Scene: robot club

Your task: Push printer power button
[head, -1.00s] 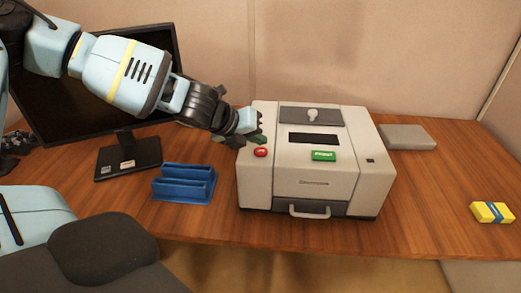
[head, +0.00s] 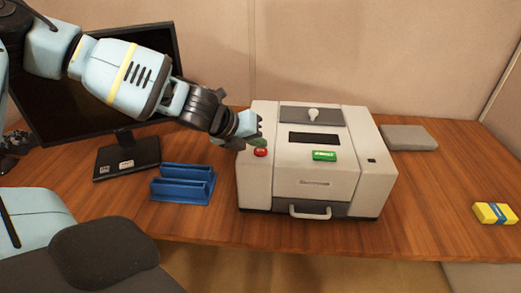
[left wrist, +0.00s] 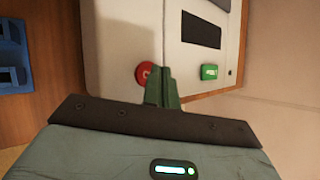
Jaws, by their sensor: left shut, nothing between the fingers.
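The printer (head: 315,182) is a pale grey box on the wooden desk. A round red button (head: 261,152) sits at the left of its top, and a green labelled button (head: 324,155) sits right of centre. My left gripper (head: 258,144) is shut and empty, its fingertips just above and behind the red button. In the left wrist view the green fingers (left wrist: 163,85) overlap the right edge of the red button (left wrist: 145,74); I cannot tell whether they touch it. The green button (left wrist: 209,72) shows to their right. My right gripper is not in view.
A blue rack (head: 182,184) stands left of the printer, and a monitor stands behind it at the left. A flat grey box (head: 409,137) lies right of the printer. A yellow pack (head: 494,213) lies at the far right. The desk front right is clear.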

